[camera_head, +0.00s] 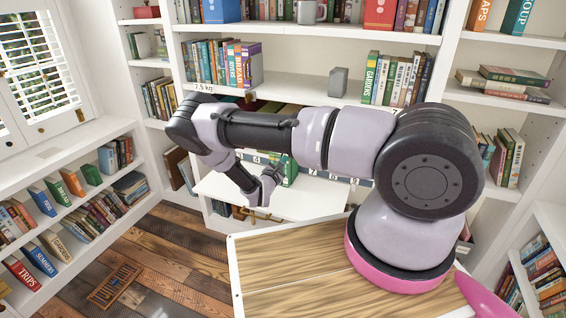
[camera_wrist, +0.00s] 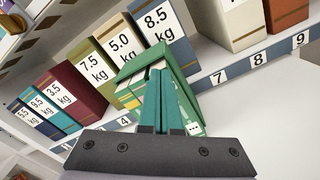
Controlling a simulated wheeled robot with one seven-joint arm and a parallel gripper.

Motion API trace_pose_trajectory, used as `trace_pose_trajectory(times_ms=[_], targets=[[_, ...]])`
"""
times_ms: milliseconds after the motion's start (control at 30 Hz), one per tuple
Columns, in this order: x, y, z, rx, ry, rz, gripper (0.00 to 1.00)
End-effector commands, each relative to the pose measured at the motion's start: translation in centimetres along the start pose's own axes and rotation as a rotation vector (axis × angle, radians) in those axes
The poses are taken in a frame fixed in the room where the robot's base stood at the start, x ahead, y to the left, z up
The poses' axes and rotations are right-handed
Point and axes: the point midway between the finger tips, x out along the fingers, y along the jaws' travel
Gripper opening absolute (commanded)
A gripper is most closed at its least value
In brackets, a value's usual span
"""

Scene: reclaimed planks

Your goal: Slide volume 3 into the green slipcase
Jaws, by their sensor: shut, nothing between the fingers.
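The green slipcase (camera_wrist: 133,68) stands on the low shelf in the wrist view, with colored book edges showing at its left side. A small part of it shows in the head view (camera_head: 290,172), behind my gripper (camera_head: 273,174). In the wrist view my gripper (camera_wrist: 160,74) has its two narrow teal fingers together, reaching up in front of the slipcase and hiding part of it. Nothing shows held between them. I cannot tell whether the fingers touch the slipcase. I cannot make out which book is volume 3.
Several thick books with kg labels (camera_wrist: 164,30) stand beside and behind the slipcase. The shelf edge (camera_wrist: 258,58) carries a blue strip with numbers. A white table surface (camera_head: 310,204) lies below my gripper. Filled bookshelves (camera_head: 70,200) line the walls, and the plank floor (camera_head: 180,245) shows at left.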

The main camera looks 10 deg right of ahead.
Motion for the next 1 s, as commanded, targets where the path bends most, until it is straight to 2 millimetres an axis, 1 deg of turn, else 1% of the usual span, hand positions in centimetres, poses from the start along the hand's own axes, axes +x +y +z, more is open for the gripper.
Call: trace_pose_trajectory(times_ms=[167,400,567,667,900,1000], targets=[[-0.8,0.1,-0.1,0.000,0.002,0.001,0.00],[-2.8,0.1,0.0,0.001,0.001,0.000,0.00],[-3.5,0.1,-0.1,0.001,0.001,0.001,0.00],[-4.8,0.1,-0.1,0.000,0.002,0.002,0.00],[-9.6,0.1,-0.1,0.000,0.003,0.003,0.00],[-11.4,0.1,-0.1,-0.001,0.003,0.002,0.00]])
